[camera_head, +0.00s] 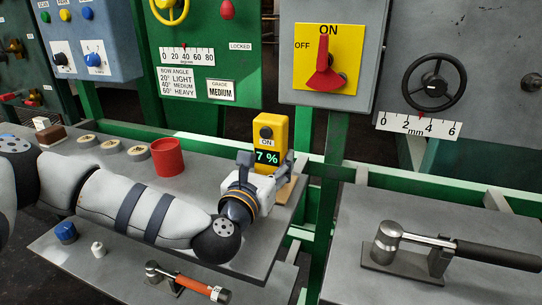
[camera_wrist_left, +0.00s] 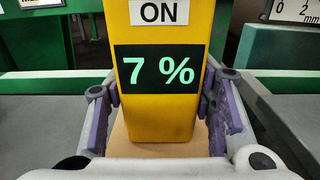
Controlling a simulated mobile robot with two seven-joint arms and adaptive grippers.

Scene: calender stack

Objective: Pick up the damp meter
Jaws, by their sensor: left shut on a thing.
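The damp meter (camera_head: 270,132) is a yellow upright box with a black knob, an ON label and a dark display reading 7 % in green. It stands near the right end of the grey bench in the head view. My left gripper (camera_head: 266,163) is shut on it, with one finger on each side. In the left wrist view the meter (camera_wrist_left: 160,112) fills the space between the purple-padded fingers of the left gripper (camera_wrist_left: 161,112). A tan base (camera_wrist_left: 118,136) shows below the meter. My right gripper is not in view.
A green post (camera_head: 325,205) stands right of the meter.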

